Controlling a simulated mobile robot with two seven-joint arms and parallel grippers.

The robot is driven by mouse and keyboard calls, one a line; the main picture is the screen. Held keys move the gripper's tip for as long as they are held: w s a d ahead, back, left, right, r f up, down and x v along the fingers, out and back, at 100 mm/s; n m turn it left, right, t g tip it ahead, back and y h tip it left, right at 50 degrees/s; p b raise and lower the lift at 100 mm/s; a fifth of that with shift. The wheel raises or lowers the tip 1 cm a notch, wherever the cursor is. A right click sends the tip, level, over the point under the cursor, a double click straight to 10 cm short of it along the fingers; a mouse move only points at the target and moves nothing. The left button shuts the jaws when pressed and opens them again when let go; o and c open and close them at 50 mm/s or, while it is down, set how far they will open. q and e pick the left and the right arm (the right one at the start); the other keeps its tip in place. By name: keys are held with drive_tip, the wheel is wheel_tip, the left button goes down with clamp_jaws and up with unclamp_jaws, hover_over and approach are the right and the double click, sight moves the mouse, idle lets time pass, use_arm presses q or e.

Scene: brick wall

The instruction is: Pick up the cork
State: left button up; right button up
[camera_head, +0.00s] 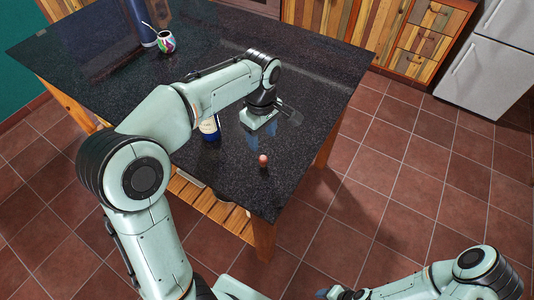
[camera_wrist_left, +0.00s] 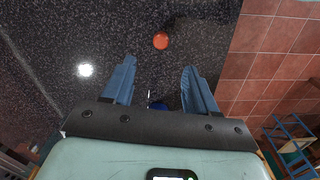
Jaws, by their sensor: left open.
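The cork (camera_head: 263,160) is a small, pinkish-orange, rounded thing standing on the dark speckled table near its front right corner. In the left wrist view it shows as an orange-red disc (camera_wrist_left: 161,41), beyond the fingertips and between their lines. My left gripper (camera_head: 272,128) is above the table, a little behind the cork in the head view. Its two blue fingers (camera_wrist_left: 159,68) are apart, with nothing between their tips, and they do not touch the cork. My right gripper (camera_head: 335,294) shows only in part at the bottom edge; its jaw opening cannot be made out.
A colourful cup (camera_head: 166,42) and a tall blue cylinder (camera_head: 139,20) stand at the far left of the table (camera_head: 325,70). The tabletop around the cork is clear.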

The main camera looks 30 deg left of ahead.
use_arm(q)
hover_over(263, 158)
wheel_tip(263, 158, down, 5)
drive_tip(key=shift+s+a, duration=0.15)
drive_tip(key=shift+f+b, duration=0.3)
drive_tip(key=shift+f, duration=0.2)
drive_tip(key=f, duration=0.5)
drive_tip(key=shift+w, duration=0.2)
drive_tip(key=shift+c, duration=0.3)
clamp_jaws()
